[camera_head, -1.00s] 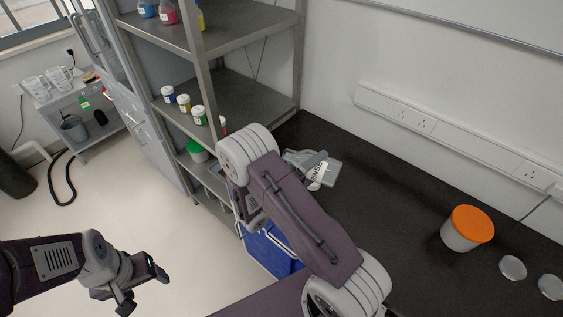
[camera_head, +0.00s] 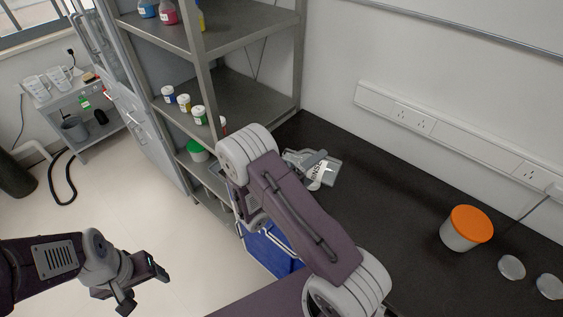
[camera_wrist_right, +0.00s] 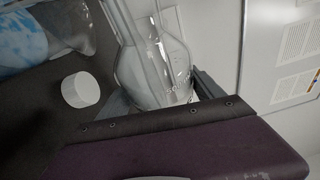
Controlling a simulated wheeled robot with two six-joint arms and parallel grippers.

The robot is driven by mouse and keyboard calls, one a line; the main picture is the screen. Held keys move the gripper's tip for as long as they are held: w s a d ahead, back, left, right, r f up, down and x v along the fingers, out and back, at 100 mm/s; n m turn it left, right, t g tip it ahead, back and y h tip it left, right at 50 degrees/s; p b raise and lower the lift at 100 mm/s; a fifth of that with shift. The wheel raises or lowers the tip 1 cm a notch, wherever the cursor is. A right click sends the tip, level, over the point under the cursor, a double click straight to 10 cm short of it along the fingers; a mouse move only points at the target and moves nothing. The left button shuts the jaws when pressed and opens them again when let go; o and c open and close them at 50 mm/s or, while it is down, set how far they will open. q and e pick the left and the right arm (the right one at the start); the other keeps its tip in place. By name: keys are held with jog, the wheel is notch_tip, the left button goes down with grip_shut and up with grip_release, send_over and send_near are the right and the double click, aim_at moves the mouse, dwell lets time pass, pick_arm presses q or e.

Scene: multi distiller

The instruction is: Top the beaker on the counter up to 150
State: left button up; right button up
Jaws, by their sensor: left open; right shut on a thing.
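My left gripper (camera_head: 142,284) is open and empty over the floor at the lower left. My right arm reaches over the counter (camera_head: 400,200); its gripper is mostly hidden behind my own arm in the head view. In the right wrist view a clear vessel (camera_wrist_right: 155,70) with a narrower top and faint markings sits between dark finger parts, and the right gripper is shut on it. A clear piece with a white label reading like "RINSE" (camera_head: 318,174) shows just beyond my right arm. I cannot make out for sure which is the beaker, nor any liquid level.
A white tub with an orange lid (camera_head: 470,226) and two clear round dishes (camera_head: 511,267) stand on the right of the counter. A metal shelf (camera_head: 235,25) with small jars stands behind, left. The right wrist view shows a white cap (camera_wrist_right: 80,90) and a blue-white container (camera_wrist_right: 20,40).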

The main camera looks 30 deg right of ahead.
jog(key=shift+r, duration=0.1)
